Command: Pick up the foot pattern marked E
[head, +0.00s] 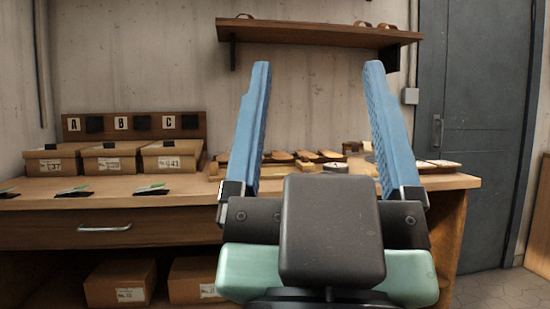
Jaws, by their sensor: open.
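My gripper (318,68) is raised in the middle of the head view, its two blue fingers wide apart with nothing between them. Behind it, several small tan and brown foot-shaped pieces (281,156) lie in a row on the workbench (190,196). More flat pale pieces (440,164) lie at the bench's right end, partly hidden by the right finger. No letter E can be read on any piece, so I cannot tell which is the foot pattern marked E. My gripper hides part of the bench.
Three cardboard boxes (115,164) stand at the bench's left, before a board (189,134) lettered A, B and C. Dark flat items with green (148,189) lie near the front edge. A shelf (310,34) hangs above. A grey door (474,120) is at right.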

